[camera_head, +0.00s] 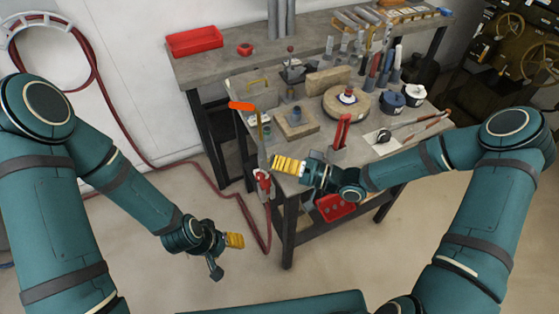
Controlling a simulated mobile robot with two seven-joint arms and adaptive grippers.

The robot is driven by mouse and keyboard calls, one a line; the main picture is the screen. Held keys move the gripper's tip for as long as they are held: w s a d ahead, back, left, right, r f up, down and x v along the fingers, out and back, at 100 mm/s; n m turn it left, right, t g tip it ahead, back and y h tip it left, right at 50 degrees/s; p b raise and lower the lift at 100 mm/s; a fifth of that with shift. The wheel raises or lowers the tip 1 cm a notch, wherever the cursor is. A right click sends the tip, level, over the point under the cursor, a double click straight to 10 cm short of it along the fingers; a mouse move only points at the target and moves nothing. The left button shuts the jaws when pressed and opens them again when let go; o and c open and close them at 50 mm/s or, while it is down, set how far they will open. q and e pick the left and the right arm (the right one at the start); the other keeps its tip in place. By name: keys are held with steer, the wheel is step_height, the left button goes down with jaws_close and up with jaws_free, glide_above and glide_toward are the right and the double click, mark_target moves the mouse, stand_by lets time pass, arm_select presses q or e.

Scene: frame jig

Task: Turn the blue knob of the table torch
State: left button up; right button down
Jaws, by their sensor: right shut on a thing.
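The table torch (261,148) appears to be the upright thin fixture at the left front edge of the table, with a red lower part and a red hose. My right gripper (277,163) reaches it from the right, with its yellow fingers shut against the torch's side. The blue knob does not show; the fingers hide the spot where they grip. My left gripper (240,241) hangs low over the floor, left of the table and away from the torch. Its yellow fingers are too small to tell open from shut.
The workbench (233,85) holds a round block (337,105), a square wooden block (294,130), dark blue pots (392,102) and several upright tools. A red clamp-like tool (342,131) stands close behind my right gripper. The red hose (190,184) runs across the floor.

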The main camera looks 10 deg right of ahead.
steer(key=shift+f+m, duration=0.1)
steer(key=shift+m, duration=0.3)
steer(key=c, duration=0.7)
jaws_free()
steer(key=shift+c, duration=0.2)
steer(key=shift+d, duration=0.1)
steer(key=v, duration=1.1)
steer(key=shift+s+d, duration=0.25)
steer(key=shift+d, duration=0.1)
